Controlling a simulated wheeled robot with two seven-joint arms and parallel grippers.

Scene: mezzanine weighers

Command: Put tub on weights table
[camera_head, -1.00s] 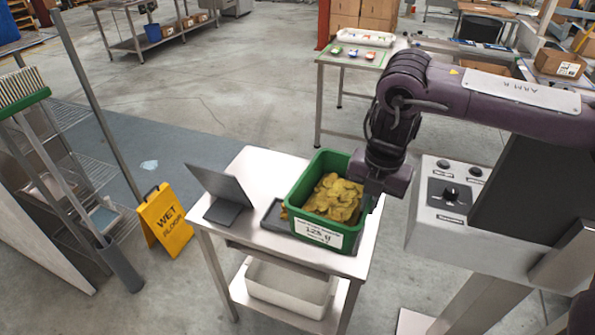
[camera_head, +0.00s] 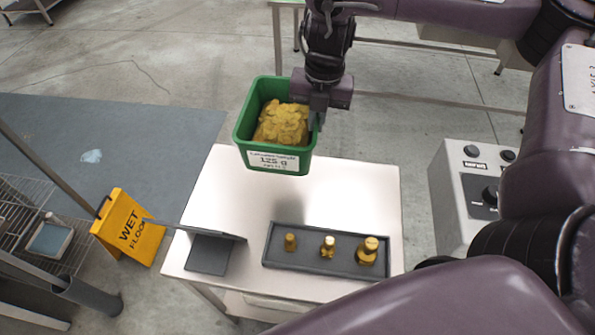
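The green tub (camera_head: 243,131) holds yellow crisp-like pieces (camera_head: 283,123) and carries a white label reading 125 g. My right gripper (camera_head: 316,118) is shut on the tub's right rim. It holds the tub in the air over the far left part of a pale table (camera_head: 345,193), and a soft shadow lies on the tabletop below. A dark tray (camera_head: 315,262) with three brass weights (camera_head: 328,246) lies near the table's front edge. The finger inside the tub is partly hidden. My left gripper is out of view.
A dark tablet on a stand (camera_head: 209,254) stands at the table's front left. A yellow wet floor sign (camera_head: 128,229) is on the floor to the left. A grey control box (camera_head: 462,201) stands to the right. The table's middle and right are clear.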

